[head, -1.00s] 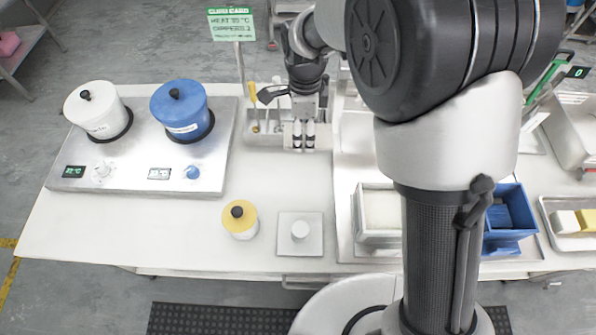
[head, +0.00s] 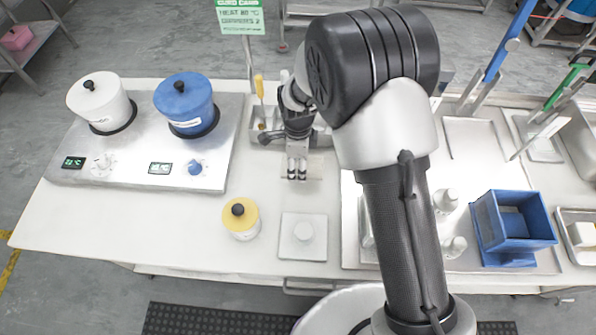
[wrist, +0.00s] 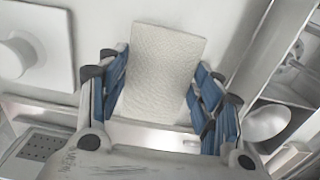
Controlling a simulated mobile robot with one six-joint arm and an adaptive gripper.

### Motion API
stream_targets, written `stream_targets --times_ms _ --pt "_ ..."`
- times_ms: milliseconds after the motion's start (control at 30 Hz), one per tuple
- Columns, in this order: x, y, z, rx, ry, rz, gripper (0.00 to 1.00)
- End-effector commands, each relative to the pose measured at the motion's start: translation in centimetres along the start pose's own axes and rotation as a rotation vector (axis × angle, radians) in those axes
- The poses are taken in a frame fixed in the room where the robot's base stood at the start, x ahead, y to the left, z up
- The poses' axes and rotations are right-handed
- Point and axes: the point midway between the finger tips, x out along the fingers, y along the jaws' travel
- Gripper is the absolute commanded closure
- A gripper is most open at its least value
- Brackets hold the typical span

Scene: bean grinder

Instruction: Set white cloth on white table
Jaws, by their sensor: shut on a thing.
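The white cloth (wrist: 160,70), a flat, textured off-white rectangle, lies between the blue-padded fingers of my gripper (wrist: 163,78) in the wrist view. The gripper is shut on it. In the head view my gripper (head: 297,172) points down over the middle of the white table (head: 130,225), in front of the tool tray. Part of the cloth (head: 316,166) shows beside the fingers there. I cannot tell whether the cloth touches the table top.
A hot plate (head: 120,170) with white (head: 100,100) and blue (head: 186,104) pots stands left. A yellow-lidded jar (head: 241,218) and a square plate with a round knob (head: 303,238) are in front. A blue bin (head: 513,225) stands right. Bare table lies left of the jar.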

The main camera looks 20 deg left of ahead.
Motion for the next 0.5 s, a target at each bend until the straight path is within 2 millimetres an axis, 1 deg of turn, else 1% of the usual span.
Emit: stream_targets --times_ms 67,233,300,500 --pt "0.8 0.1 0.0 0.000 0.001 0.002 0.59" --pt "3.5 0.1 0.0 0.000 0.001 0.003 0.59" --pt "4.2 0.1 0.0 0.000 0.001 0.002 0.59" --pt "4.1 0.0 0.0 0.000 0.000 0.000 0.59"
